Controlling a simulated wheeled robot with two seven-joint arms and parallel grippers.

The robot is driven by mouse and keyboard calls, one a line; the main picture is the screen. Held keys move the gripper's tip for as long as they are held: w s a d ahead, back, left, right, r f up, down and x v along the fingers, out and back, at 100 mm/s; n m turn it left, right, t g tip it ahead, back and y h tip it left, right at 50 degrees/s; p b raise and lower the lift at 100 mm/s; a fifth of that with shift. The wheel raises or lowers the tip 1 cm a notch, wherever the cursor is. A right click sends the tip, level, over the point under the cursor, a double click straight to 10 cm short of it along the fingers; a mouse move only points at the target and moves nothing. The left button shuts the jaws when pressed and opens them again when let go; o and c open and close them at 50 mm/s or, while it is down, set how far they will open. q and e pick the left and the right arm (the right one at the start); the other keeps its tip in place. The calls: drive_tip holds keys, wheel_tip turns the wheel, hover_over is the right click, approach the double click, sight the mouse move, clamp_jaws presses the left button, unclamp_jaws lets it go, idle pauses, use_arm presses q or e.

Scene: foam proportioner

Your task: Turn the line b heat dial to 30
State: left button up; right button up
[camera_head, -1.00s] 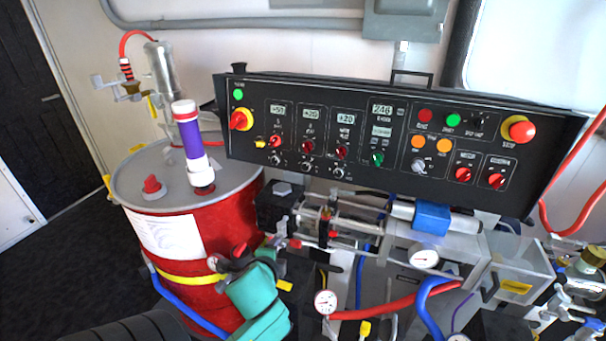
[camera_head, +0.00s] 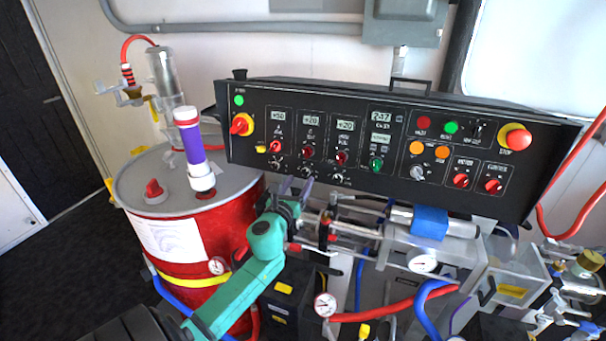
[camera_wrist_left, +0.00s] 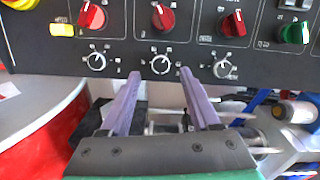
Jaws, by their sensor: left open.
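The black control panel (camera_head: 385,198) carries three heat columns, each with a red knob above a small silver dial. The labels are too small to read, but the middle column appears to be line b, with its red knob (camera_head: 307,152) and silver dial (camera_head: 307,173). In the left wrist view these are the middle red knob (camera_wrist_left: 163,18) and middle silver dial (camera_wrist_left: 161,64). My left gripper (camera_head: 297,184) is open and empty, its two purple-grey fingers (camera_wrist_left: 160,74) pointing up at the panel on either side of the middle dial's line, seemingly not touching it. My right gripper is not in view.
A red drum (camera_head: 200,240) with a purple-and-white cylinder (camera_head: 192,145) stands left of the panel. Pump metalwork with a blue block (camera_head: 430,222) lies below the panel. A green knob (camera_head: 376,165) and a red stop button (camera_head: 517,138) sit further right.

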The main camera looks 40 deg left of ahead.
sight(305, 172)
use_arm(q)
drive_tip(key=x, duration=0.3)
drive_tip(key=shift+w, duration=0.35)
drive_tip(key=shift+c, duration=0.3)
clamp_jaws()
